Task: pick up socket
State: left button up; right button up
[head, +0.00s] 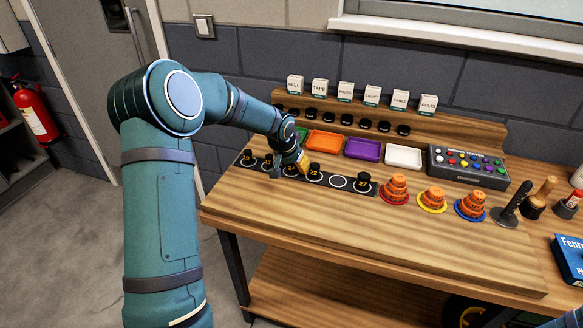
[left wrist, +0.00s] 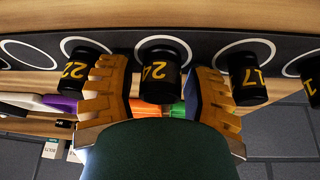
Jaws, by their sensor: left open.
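My left gripper (head: 289,168) is open over the dark strip (head: 378,190) on the bench. In the left wrist view its yellow fingers (left wrist: 160,90) stand on either side of a black socket marked 24 (left wrist: 160,73), with no clear contact visible. In the head view the gripper mostly hides that socket. A socket marked 22 (head: 314,170) stands beside the gripper; it also shows in the left wrist view (left wrist: 79,70). A socket marked 17 (left wrist: 246,80) stands on the other side. A socket marked 27 (head: 363,181) is at the strip's right end. My right gripper is not in view.
An empty ring (head: 339,182) lies between sockets 22 and 27. Behind the strip are orange (head: 324,141), purple (head: 362,149) and white (head: 403,156) trays. Orange stacked pieces (head: 396,188) and a button box (head: 467,165) stand to the right. The bench front (head: 330,225) is clear.

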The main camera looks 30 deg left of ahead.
pick_arm(q)
grip_shut()
dwell(0.3)
